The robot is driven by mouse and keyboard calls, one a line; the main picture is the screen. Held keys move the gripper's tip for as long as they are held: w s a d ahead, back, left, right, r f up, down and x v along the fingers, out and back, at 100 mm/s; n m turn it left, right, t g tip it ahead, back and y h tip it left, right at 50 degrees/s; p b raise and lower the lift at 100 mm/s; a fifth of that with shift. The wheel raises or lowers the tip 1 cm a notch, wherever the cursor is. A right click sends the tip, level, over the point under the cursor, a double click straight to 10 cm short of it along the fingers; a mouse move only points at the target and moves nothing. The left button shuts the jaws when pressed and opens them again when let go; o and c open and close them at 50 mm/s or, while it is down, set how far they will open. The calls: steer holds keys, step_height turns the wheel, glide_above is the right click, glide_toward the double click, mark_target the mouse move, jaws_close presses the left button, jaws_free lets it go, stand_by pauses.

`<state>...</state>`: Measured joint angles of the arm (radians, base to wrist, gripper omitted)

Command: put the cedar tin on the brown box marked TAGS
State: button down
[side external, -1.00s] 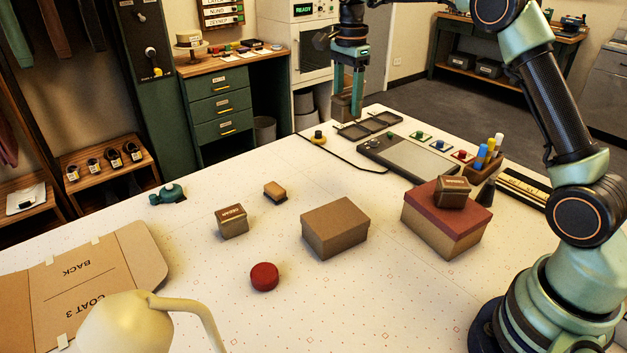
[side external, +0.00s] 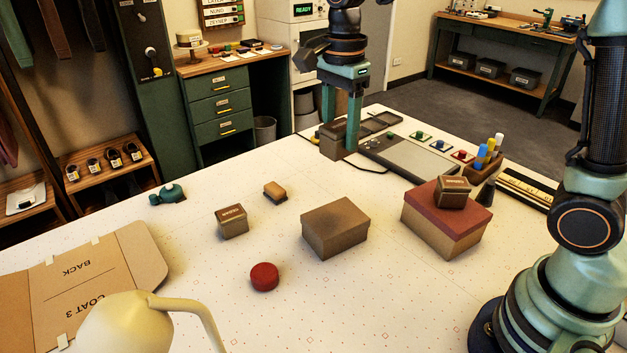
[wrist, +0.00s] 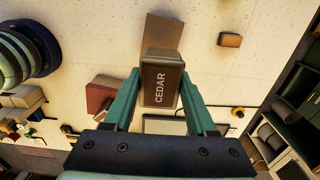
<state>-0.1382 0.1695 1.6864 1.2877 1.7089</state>
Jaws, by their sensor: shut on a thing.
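My gripper (side external: 341,128) is shut on the dark brown cedar tin (side external: 331,142), held above the far part of the table. In the wrist view the tin (wrist: 161,84) sits between both fingers, its CEDAR lettering facing the camera. The plain brown box (side external: 336,226) stands mid-table, nearer the external camera than the tin, with a bare top and a dark shadow across it. In the wrist view the box (wrist: 164,31) shows beyond the tin, partly covered by it. I cannot read a TAGS mark on it in either view.
A red-lidded box (side external: 433,221) with another tin (side external: 452,191) on top stands right of the brown box. A small tin (side external: 232,222), a brush-like block (side external: 275,192) and a red round piece (side external: 264,277) lie to the left. A cream lamp (side external: 130,320) is in front.

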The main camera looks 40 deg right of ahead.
step_height(320, 180, down, 15)
steer(key=shift+f, duration=0.15)
stand_by(0.4)
steer(key=shift+f, duration=0.15)
steer(key=shift+c, duration=1)
jaws_free()
